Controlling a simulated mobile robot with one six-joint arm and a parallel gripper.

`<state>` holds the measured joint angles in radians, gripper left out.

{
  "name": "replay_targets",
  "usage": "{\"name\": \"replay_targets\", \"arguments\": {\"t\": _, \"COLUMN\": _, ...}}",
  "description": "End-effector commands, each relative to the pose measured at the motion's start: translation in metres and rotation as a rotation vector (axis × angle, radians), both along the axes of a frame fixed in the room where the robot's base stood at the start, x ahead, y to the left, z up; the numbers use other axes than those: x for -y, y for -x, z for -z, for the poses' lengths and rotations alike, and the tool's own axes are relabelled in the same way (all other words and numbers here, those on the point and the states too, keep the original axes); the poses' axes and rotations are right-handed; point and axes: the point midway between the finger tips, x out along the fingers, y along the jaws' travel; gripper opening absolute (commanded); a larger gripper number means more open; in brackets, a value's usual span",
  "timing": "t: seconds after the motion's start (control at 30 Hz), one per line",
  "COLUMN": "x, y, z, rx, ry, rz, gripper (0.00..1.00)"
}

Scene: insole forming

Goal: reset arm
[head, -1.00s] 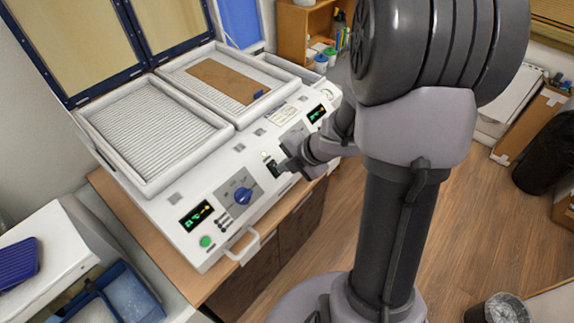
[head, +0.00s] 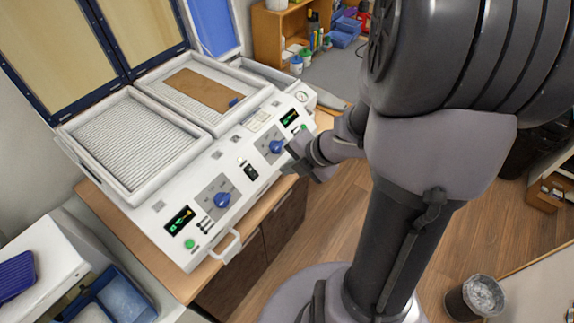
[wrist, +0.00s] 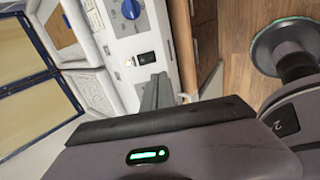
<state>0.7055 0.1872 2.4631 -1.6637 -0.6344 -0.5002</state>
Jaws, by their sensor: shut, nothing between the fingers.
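My gripper (head: 296,162) is shut and empty. In the head view it hovers just off the front right of the white forming machine (head: 226,239), to the right of the black switch (head: 251,172). My arm hides part of the floor behind it. In the wrist view the closed fingers (wrist: 157,92) point toward the machine's control panel, where the black switch (wrist: 146,58) and a blue knob (wrist: 131,9) show. The gripper appears apart from the panel.
The machine has two open ribbed trays. A brown sheet (head: 202,90) lies in the right one. The blue-framed lids (head: 121,78) stand raised behind. A grey bin (head: 474,298) stands at lower right. Wooden floor (head: 345,215) is clear in front of the cabinet.

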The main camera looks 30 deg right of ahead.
Motion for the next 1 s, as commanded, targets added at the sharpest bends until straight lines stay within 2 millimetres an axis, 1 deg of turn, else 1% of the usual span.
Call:
{"name": "replay_targets", "arguments": {"t": 0.17, "x": 0.0, "y": 0.0, "z": 0.0, "rx": 0.0, "ry": 0.001, "rz": 0.002, "gripper": 0.0}}
{"name": "replay_targets", "arguments": {"t": 0.23, "x": 0.005, "y": -0.008, "z": 0.003, "rx": 0.018, "ry": 0.012, "rz": 0.059, "gripper": 0.0}}
{"name": "replay_targets", "arguments": {"t": 0.27, "x": 0.009, "y": -0.015, "z": 0.005, "rx": 0.036, "ry": 0.02, "rz": 0.12, "gripper": 0.0}}
{"name": "replay_targets", "arguments": {"t": 0.3, "x": 0.017, "y": -0.026, "z": 0.007, "rx": 0.074, "ry": 0.026, "rz": 0.25, "gripper": 0.0}}
{"name": "replay_targets", "arguments": {"t": 0.37, "x": 0.029, "y": -0.038, "z": 0.008, "rx": 0.155, "ry": -0.004, "rz": 0.527, "gripper": 0.0}}
{"name": "replay_targets", "arguments": {"t": 0.4, "x": 0.032, "y": -0.036, "z": 0.01, "rx": 0.209, "ry": -0.07, "rz": 0.745, "gripper": 0.0}}
{"name": "replay_targets", "arguments": {"t": 0.47, "x": 0.025, "y": -0.018, "z": 0.021, "rx": 0.251, "ry": -0.242, "rz": 1.07, "gripper": 0.0}}
{"name": "replay_targets", "arguments": {"t": 0.5, "x": 0.01, "y": 0.001, "z": 0.036, "rx": 0.24, "ry": -0.392, "rz": 1.27, "gripper": 0.0}}
{"name": "replay_targets", "arguments": {"t": 0.53, "x": -0.007, "y": 0.017, "z": 0.051, "rx": 0.207, "ry": -0.517, "rz": 1.405, "gripper": 0.0}}
{"name": "replay_targets", "arguments": {"t": 0.57, "x": -0.027, "y": 0.033, "z": 0.067, "rx": 0.151, "ry": -0.639, "rz": 1.523, "gripper": 0.0}}
{"name": "replay_targets", "arguments": {"t": 0.6, "x": -0.054, "y": 0.051, "z": 0.082, "rx": 0.061, "ry": -0.778, "rz": 1.644, "gripper": 0.0}}
{"name": "replay_targets", "arguments": {"t": 0.67, "x": -0.093, "y": 0.074, "z": 0.099, "rx": -0.081, "ry": -0.935, "rz": 1.764, "gripper": 0.0}}
{"name": "replay_targets", "arguments": {"t": 0.7, "x": -0.115, "y": 0.086, "z": 0.106, "rx": -0.174, "ry": -1.011, "rz": 1.817, "gripper": 0.0}}
{"name": "replay_targets", "arguments": {"t": 0.8, "x": -0.155, "y": 0.109, "z": 0.114, "rx": -0.354, "ry": -1.125, "rz": 1.892, "gripper": 0.0}}
{"name": "replay_targets", "arguments": {"t": 0.9, "x": -0.173, "y": 0.119, "z": 0.114, "rx": -0.44, "ry": -1.166, "rz": 1.92, "gripper": 0.0}}
{"name": "replay_targets", "arguments": {"t": 1.0, "x": -0.175, "y": 0.121, "z": 0.111, "rx": -0.455, "ry": -1.171, "rz": 1.926, "gripper": 0.0}}
